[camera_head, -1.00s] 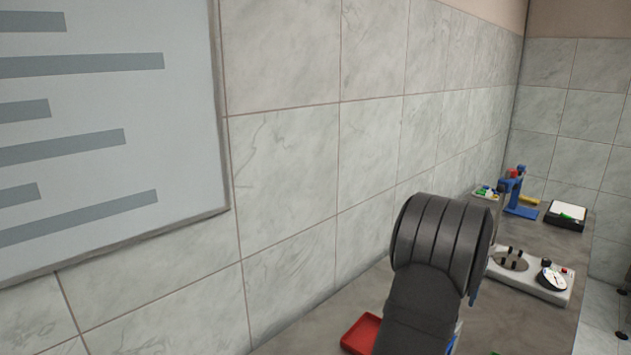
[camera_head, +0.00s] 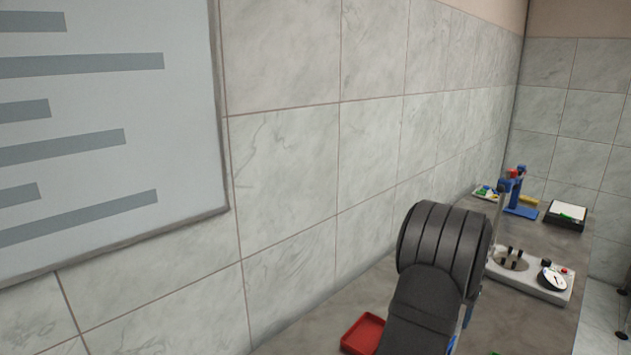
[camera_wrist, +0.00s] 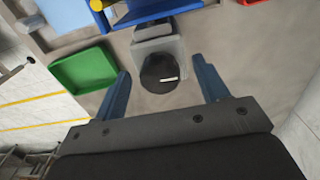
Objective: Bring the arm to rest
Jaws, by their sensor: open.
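My gripper (camera_wrist: 162,97) shows in the wrist view with its two blue fingers wide apart. It is open, with nothing between the fingers. Past the fingertips a grey block with a round black top (camera_wrist: 160,73) stands on the bench.
A green tray (camera_wrist: 84,69) lies left of the fingers in the wrist view, near the bench edge. In the head view a red tray (camera_head: 363,334) lies beside my arm. A grey device with a dial (camera_head: 530,277), a blue stand (camera_head: 515,192) and a black box (camera_head: 566,215) stand farther back.

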